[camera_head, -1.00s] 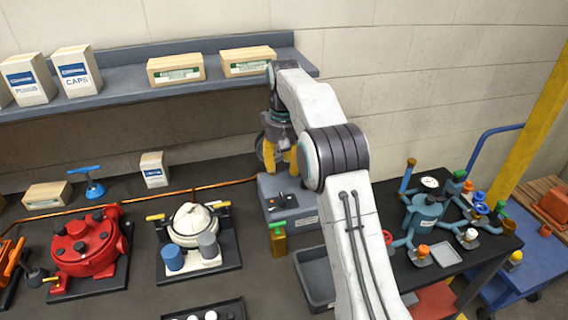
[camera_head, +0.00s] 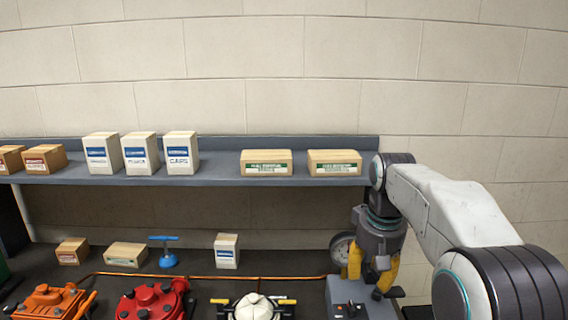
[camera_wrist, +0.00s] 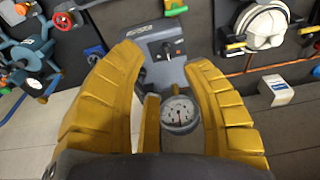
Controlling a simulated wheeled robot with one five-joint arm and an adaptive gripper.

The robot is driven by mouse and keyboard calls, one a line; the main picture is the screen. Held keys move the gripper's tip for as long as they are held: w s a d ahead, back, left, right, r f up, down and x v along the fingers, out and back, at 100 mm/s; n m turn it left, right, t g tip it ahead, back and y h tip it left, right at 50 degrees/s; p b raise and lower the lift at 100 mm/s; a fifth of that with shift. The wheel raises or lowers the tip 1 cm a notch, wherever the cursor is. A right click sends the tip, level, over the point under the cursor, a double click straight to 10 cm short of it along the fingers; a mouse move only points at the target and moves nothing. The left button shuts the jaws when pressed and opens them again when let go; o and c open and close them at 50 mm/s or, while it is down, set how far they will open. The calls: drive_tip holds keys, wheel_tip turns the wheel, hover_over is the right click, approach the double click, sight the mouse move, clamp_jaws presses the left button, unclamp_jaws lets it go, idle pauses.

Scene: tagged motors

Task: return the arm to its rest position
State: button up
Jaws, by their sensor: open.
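My arm (camera_head: 445,205) reaches in from the lower right in the head view, white with dark joints. My gripper (camera_head: 370,275) has yellow fingers and points down at the back of the bench, in front of the wall. In the wrist view my gripper (camera_wrist: 165,85) shows its yellow fingers spread wide, with nothing held between them. A round pressure gauge (camera_wrist: 180,113) shows between the fingers, and a grey box with a switch (camera_wrist: 165,45) lies beyond it. In the head view the gauge (camera_head: 341,249) is just left of the fingers. Whether they touch it I cannot tell.
A grey shelf (camera_head: 220,181) with several boxes runs along the wall, left of my arm. Red (camera_head: 150,302) and orange (camera_head: 48,302) motors and a white motor (camera_head: 254,307) stand on the bench. A copper pipe (camera_head: 215,277) crosses behind them. The wall above is clear.

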drive_tip(key=s+f+t, duration=0.1)
drive_tip(key=s+f, duration=0.1)
drive_tip(key=s, duration=1)
drive_tip(key=s+f+t, duration=0.2)
drive_tip(key=s, duration=1.1)
drive_tip(key=shift+s+a+f, duration=0.25)
drive_tip(key=shift+f, duration=0.05)
drive_tip(key=shift+c, duration=0.3)
